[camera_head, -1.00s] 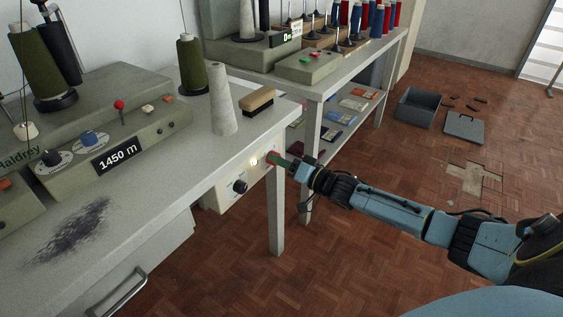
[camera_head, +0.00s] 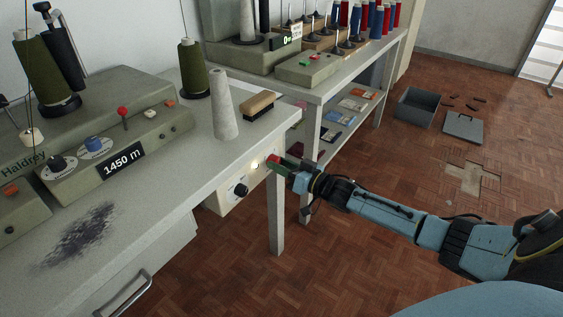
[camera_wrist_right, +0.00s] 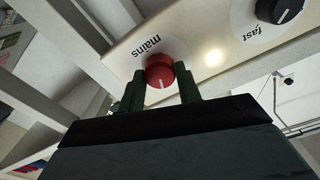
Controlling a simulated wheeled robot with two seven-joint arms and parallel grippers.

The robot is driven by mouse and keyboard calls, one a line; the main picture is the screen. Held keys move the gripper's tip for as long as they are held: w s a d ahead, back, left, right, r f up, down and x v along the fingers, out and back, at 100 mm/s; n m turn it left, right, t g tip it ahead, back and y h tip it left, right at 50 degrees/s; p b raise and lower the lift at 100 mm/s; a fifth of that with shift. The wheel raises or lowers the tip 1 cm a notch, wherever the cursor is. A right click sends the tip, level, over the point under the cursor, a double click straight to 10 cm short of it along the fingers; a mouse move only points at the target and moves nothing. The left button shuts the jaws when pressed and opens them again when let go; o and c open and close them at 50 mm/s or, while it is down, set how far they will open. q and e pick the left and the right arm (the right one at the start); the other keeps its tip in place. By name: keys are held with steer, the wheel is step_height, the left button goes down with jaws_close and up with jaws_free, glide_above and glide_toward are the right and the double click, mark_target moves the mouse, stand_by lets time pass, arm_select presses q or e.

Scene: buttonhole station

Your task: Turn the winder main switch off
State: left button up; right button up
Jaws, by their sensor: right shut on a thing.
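The winder main switch is a round red knob marked "mains" (camera_wrist_right: 159,72) on a pale panel under the bench edge; its red also shows in the head view (camera_head: 271,163). My right gripper (camera_wrist_right: 160,82) is shut on this knob, one dark finger on each side. In the head view my right gripper (camera_head: 283,167) reaches the panel from the right. The white mark on the knob points down in the wrist view, away from the word. A small lamp (camera_wrist_right: 212,57) beside the knob glows, also in the head view (camera_head: 254,164). My left gripper is out of view.
A black knob marked "fast" (camera_wrist_right: 279,10) sits beyond the lamp. The bench (camera_head: 180,190) carries a grey cone (camera_head: 223,105), a brush (camera_head: 258,104) and the winder with a "1450 m" display (camera_head: 121,160). A bench leg (camera_head: 276,220) stands below my gripper. Floor at right is mostly open.

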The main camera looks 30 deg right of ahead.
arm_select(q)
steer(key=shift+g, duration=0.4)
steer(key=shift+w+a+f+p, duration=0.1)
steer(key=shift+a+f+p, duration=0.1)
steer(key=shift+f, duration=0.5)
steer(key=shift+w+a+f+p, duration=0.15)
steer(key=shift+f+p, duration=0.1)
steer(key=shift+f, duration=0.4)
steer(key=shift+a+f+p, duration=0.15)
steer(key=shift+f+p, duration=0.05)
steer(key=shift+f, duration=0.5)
arm_select(e)
steer(key=shift+n, duration=6.6)
steer(key=shift+y, duration=0.3)
steer(key=o, duration=1)
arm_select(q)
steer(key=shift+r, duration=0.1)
arm_select(e)
steer(key=shift+s, duration=0.15)
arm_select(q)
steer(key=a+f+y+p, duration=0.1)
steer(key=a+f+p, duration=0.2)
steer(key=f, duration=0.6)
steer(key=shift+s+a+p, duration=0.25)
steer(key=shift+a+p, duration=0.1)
arm_select(e)
steer(key=v, duration=1.3)
